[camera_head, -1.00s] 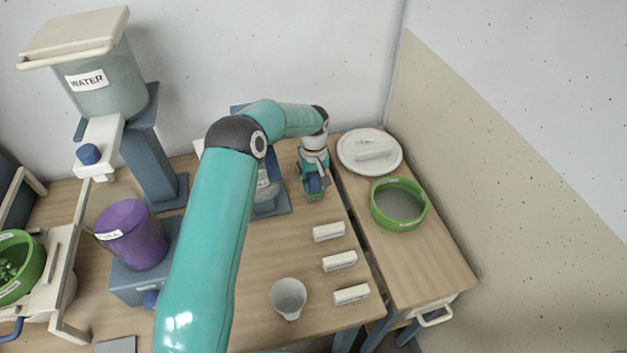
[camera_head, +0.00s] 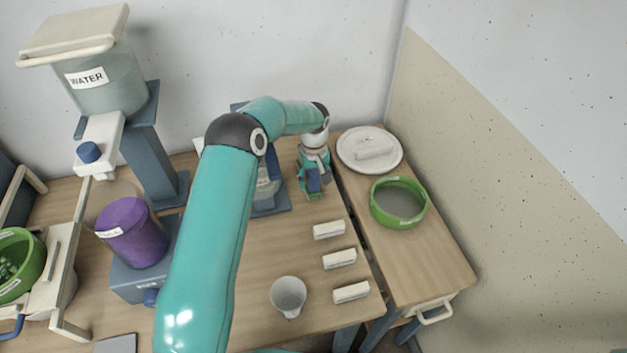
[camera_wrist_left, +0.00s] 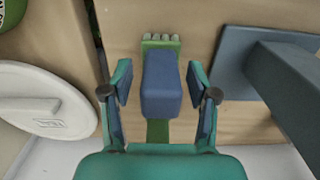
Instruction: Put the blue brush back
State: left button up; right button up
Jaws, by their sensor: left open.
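The blue brush (camera_wrist_left: 160,85) shows as a blue block in the left wrist view, over a green piece (camera_wrist_left: 162,42) with pale bumps at its far end. My left gripper (camera_wrist_left: 160,75) is open, with one finger on each side of the blue block and a visible gap on both sides. In the head view my left gripper (camera_head: 312,186) points down at the back right of the table, and the blue brush (camera_head: 313,181) is partly hidden by it. I cannot tell what the green piece rests on. My right gripper is not in view.
A white lid (camera_head: 350,150) and a green sieve (camera_head: 377,205) are on the side table to the right. Several white blocks (camera_head: 340,259) and a grey cup (camera_head: 288,294) stand in front. A purple bucket (camera_head: 135,235) and the water tank (camera_head: 105,85) are left.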

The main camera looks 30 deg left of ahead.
pick_arm(q)
notch_tip(320, 180, up, 12)
jog(key=shift+f+b, duration=0.25)
jog(key=shift+b, duration=0.7)
jog(key=shift+f, duration=0.15)
